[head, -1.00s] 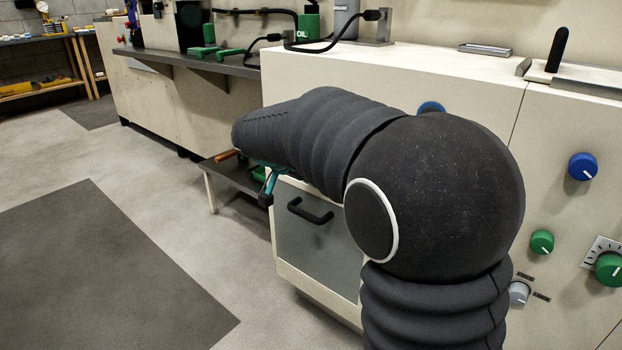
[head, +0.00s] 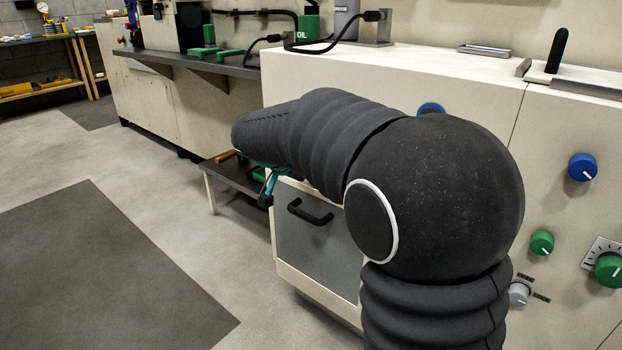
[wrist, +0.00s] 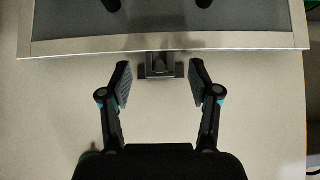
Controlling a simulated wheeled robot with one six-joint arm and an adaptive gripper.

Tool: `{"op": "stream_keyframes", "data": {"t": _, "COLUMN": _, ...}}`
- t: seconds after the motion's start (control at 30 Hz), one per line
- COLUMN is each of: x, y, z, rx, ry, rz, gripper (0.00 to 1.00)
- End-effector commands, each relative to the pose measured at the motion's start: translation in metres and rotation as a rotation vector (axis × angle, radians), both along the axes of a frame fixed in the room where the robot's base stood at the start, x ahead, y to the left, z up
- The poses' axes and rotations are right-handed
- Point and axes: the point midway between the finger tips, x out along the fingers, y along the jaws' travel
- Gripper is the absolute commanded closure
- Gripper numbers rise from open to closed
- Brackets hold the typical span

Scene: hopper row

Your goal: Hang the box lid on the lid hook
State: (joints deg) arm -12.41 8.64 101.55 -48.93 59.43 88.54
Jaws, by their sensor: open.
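A grey flat panel with a pale rim and a black handle (head: 310,212), which looks like the box lid (head: 290,245), is upright at the cabinet front in the head view. In the wrist view the lid's pale rim (wrist: 100,45) crosses the top. A small dark bracket (wrist: 160,70), likely the lid hook, sits at the middle of that rim, partly covered by it. I cannot tell whether the rim rests on it. My gripper (wrist: 161,80) is open and empty, its fingers apart on either side of the bracket. In the head view my arm hides most of the gripper.
The pale cabinet (head: 400,75) carries blue, green and grey knobs (head: 582,167) on its right front. A low dark shelf (head: 235,178) stands left of the lid. A long grey bench (head: 190,62) lies behind. The floor at left is clear.

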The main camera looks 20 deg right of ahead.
Motion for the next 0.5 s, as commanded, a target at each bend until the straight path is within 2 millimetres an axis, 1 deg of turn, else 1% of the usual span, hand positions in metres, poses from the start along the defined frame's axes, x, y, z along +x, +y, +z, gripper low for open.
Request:
{"op": "stream_keyframes", "data": {"t": 0.17, "x": -0.005, "y": 0.009, "z": 0.011, "rx": 0.000, "ry": -0.004, "rz": 0.004, "gripper": 0.38}}
{"op": "stream_keyframes", "data": {"t": 0.27, "x": -0.012, "y": 0.019, "z": 0.023, "rx": 0.001, "ry": -0.003, "rz": 0.004, "gripper": 0.38}}
{"op": "stream_keyframes", "data": {"t": 0.5, "x": -0.033, "y": 0.046, "z": 0.057, "rx": 0.001, "ry": -0.005, "rz": 0.004, "gripper": 0.38}}
